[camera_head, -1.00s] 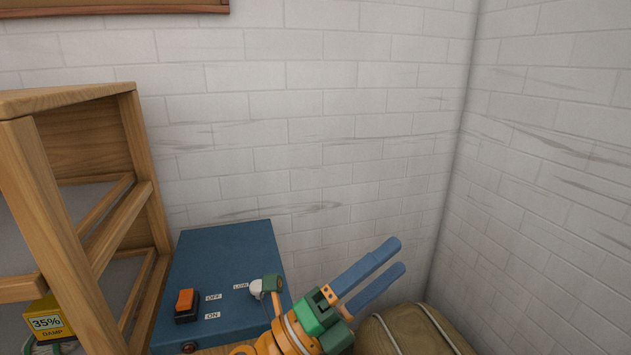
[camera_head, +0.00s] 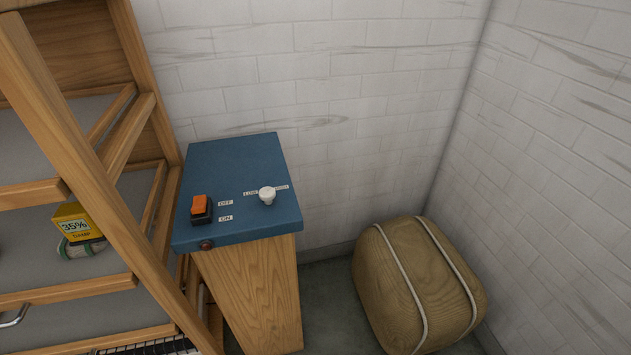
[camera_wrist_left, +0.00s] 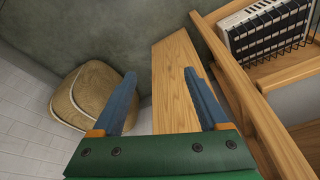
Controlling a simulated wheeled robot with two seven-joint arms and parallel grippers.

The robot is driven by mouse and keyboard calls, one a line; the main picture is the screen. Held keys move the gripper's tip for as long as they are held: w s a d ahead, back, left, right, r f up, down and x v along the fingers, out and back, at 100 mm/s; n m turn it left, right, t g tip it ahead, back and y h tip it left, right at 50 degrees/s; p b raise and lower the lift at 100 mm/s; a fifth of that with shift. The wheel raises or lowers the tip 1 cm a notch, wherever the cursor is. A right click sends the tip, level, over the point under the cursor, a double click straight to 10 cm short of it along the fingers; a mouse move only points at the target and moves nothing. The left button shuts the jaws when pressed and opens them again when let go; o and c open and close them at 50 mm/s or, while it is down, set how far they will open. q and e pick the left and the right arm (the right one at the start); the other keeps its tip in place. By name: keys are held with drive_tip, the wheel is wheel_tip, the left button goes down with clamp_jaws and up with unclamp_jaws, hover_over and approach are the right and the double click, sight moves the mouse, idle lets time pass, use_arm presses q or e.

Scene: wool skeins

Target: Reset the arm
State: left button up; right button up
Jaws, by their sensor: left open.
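My left gripper (camera_wrist_left: 160,100) shows in the left wrist view with its two blue fingers apart and nothing between them. Beyond the fingers is the wooden side of a pedestal (camera_wrist_left: 175,80). In the head view neither gripper shows. The pedestal (camera_head: 255,295) carries a blue control box (camera_head: 235,160) with an orange rocker switch (camera_head: 200,208) by the ON and OFF labels. A white knob (camera_head: 267,195) sits by the LOW label.
A wooden shelf rack (camera_head: 120,165) stands at the left, holding a yellow box (camera_head: 75,222) marked 35%. A tan strapped bale (camera_head: 405,280) lies on the floor at the right; the bale is also in the wrist view (camera_wrist_left: 92,95). Brick walls close the corner.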

use_arm(q)
drive_tip(key=s+f+g+p, duration=0.1)
drive_tip(key=s+f, duration=0.4)
drive_tip(key=f, duration=0.8)
drive_tip(key=s+a+f+g+p, duration=0.1)
drive_tip(key=s+a+f, duration=0.1)
drive_tip(key=s+f, duration=0.3)
drive_tip(key=s, duration=0.4)
drive_tip(key=shift+s+a+f, duration=0.15)
drive_tip(key=shift+s+f, duration=0.2)
drive_tip(key=shift+f, duration=0.05)
